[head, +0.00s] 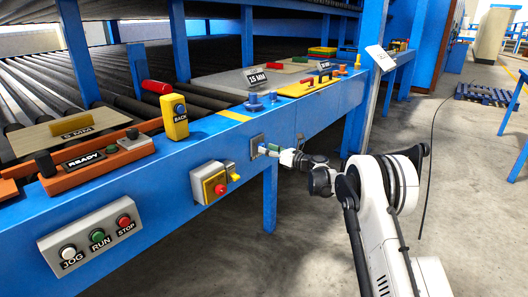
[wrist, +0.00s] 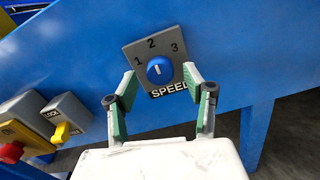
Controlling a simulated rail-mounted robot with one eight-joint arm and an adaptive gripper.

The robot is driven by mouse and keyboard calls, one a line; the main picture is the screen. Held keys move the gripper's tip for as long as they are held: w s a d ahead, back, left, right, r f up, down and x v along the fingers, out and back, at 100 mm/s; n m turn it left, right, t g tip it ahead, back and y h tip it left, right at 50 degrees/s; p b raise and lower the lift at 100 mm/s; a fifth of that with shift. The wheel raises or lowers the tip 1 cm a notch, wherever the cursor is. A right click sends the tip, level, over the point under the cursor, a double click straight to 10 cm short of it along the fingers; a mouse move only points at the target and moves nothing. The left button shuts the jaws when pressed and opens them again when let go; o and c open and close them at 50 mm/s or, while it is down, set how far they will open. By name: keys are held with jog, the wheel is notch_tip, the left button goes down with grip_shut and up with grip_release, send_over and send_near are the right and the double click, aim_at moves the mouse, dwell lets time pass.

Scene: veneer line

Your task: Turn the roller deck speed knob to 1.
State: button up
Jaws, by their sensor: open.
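The blue round speed knob (wrist: 160,70) sits on a grey plate (wrist: 135,52) marked 1, 2, 3 and SPEED, on the blue side beam. A small pale mark shows on the knob's face; it seems to point up toward the 2, but is too small to be sure. My gripper (wrist: 160,74) is open, with one green-padded finger on each side of the knob. Gaps show between the pads and the knob. In the head view my gripper (head: 268,150) is close in front of the grey plate (head: 257,142), and the knob is not clearly visible there.
A yellow box with a red button (wrist: 12,150) and a grey LOCK switch with a yellow lever (wrist: 61,132) are left of the plate. A JOG/RUN/STOP box (head: 96,240) is further left on the beam. Open floor (head: 300,230) lies below my arm.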

jog(key=shift+x, duration=1.15)
jog(key=shift+c, duration=0.5)
jog(key=c, duration=1)
jog(key=shift+n, duration=0.4)
jog(key=n, duration=0.5)
jog(key=shift+n+p, duration=0.3)
jog(key=shift+p, duration=0.05)
jog(key=n, duration=0.5)
jog(key=shift+n, duration=0.3)
jog(key=shift+p, duration=0.3)
